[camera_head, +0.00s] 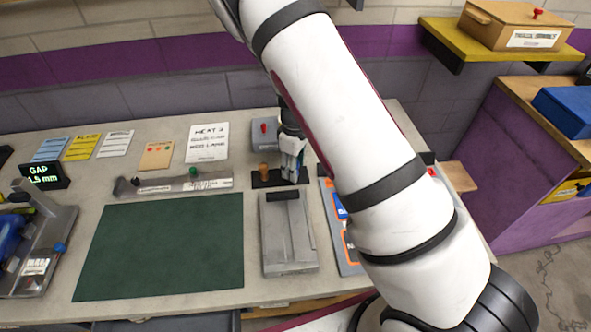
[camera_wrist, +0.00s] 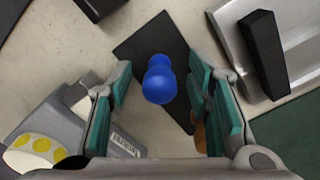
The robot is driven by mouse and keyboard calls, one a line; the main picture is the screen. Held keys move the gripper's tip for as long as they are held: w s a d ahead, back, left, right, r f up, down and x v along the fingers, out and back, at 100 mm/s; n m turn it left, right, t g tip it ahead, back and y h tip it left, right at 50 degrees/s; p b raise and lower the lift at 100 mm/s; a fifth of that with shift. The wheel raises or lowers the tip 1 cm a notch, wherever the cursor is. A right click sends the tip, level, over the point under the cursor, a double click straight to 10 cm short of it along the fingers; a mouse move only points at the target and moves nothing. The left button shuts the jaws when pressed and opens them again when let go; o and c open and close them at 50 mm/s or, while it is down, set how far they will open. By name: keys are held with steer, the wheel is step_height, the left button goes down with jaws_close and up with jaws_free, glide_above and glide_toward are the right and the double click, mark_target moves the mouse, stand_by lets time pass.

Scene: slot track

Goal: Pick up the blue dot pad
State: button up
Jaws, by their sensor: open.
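The blue dot pad (camera_wrist: 159,80) is a small blue piece with a rounded knob, standing on a dark flat mat (camera_wrist: 140,42). In the wrist view my gripper (camera_wrist: 161,77) is open, with one green-padded finger on each side of the blue piece. A gap shows between it and each finger. In the head view my gripper (camera_head: 291,168) is down at the right part of the dark mat (camera_head: 268,181), and the blue piece is hidden there.
An orange-brown knobbed piece (camera_head: 263,170) stands on the mat, left of my gripper; in the wrist view a finger partly covers it. A grey block with a black bar (camera_head: 287,235) lies in front. A grey box with a red knob (camera_head: 264,134) is behind. The green mat (camera_head: 165,245) is clear.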

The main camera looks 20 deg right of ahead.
jaws_close()
steer(key=shift+r, duration=0.1)
stand_by(0.3)
